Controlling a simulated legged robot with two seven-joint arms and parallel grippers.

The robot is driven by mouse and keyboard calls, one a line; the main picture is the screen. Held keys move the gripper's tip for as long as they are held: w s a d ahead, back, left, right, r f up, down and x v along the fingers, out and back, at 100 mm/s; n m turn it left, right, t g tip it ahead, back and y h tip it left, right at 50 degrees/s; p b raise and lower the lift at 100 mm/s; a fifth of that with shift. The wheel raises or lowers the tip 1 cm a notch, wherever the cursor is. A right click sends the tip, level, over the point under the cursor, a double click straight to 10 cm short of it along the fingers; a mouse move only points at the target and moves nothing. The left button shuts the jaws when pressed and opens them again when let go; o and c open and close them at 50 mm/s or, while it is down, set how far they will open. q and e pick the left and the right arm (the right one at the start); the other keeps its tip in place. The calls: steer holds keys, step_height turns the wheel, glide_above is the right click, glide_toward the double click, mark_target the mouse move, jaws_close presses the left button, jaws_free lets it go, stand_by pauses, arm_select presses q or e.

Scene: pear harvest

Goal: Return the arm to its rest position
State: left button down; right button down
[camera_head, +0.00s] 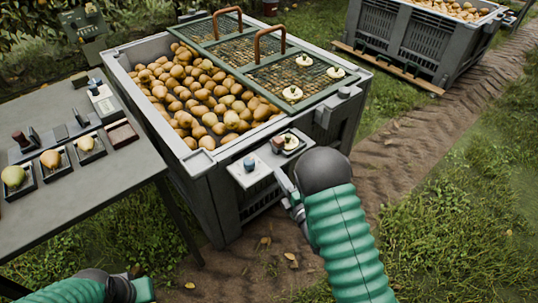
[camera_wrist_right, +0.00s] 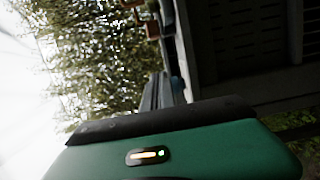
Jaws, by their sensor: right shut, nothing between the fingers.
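My right arm (camera_head: 345,235), in a green ribbed sleeve, reaches up from the bottom of the head view to the near corner of the pear bin. Its gripper (camera_head: 282,182) is shut and empty, beside a small white shelf (camera_head: 247,172) on the bin's side. In the wrist view the right gripper's fingers (camera_wrist_right: 160,90) show as a narrow grey shape beyond the green housing. My left gripper (camera_head: 143,290) is partly in view at the bottom left; its fingers are too unclear to tell open from shut.
The large grey bin (camera_head: 195,160) holds many pears under a partial mesh lid (camera_head: 260,62). A grey table (camera_head: 90,205) with pears in small trays stands at left. Another full bin (camera_head: 405,48) stands at the upper right. Open ground lies right of my right arm.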

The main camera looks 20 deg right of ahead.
steer(key=s+a+m+g+h, duration=0.1)
steer(key=s+a+m+g, duration=0.1)
steer(key=s+m+g, duration=0.65)
steer(key=s+a+m+g+h, duration=0.1)
steer(key=s+a+m+g, duration=0.1)
steer(key=s+m+g, duration=0.7)
steer(key=s+r+m+t+p, duration=0.1)
steer(key=s+r+p, duration=0.1)
steer(key=r+p, duration=1.4)
steer(key=s+r+t+p, duration=0.1)
steer(key=s+r+p, duration=0.2)
steer(key=r+p, duration=1.3)
steer(key=shift+m+p, duration=0.35)
steer(key=shift+s+r, duration=0.1)
